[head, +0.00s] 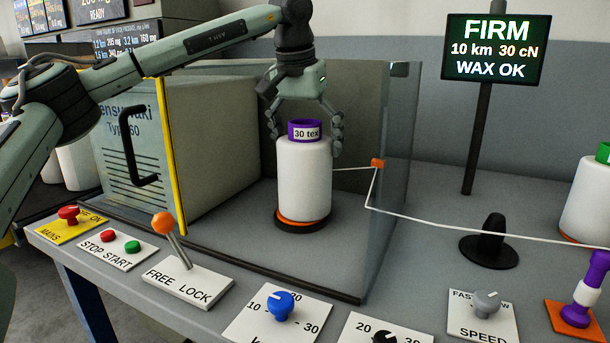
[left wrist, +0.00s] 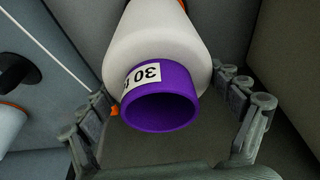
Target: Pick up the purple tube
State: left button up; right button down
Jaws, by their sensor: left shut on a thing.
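The purple tube (head: 305,130) with a white "30 tex" label stands upright, its rim showing above a white yarn package (head: 303,180). The package sits on an orange-edged dark round base (head: 303,222) inside the clear-walled enclosure. My left gripper (head: 306,142) points down over the top, its fingers on either side of the tube and upper package, shut on this bobbin. The left wrist view looks down on the tube's open purple end (left wrist: 160,97), with fingers at both sides. Exact finger contact is hard to make out. My right gripper is not in view.
A clear panel (head: 390,190) stands right of the bobbin. A white thread runs through an orange guide (head: 377,163) toward the right. Knobs and a free/lock lever (head: 172,235) line the front edge. Another white package (head: 590,205) and a screen (head: 495,50) are right.

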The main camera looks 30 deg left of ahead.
aim_at(307, 121)
pick_arm(q)
jog(key=shift+r, duration=0.2)
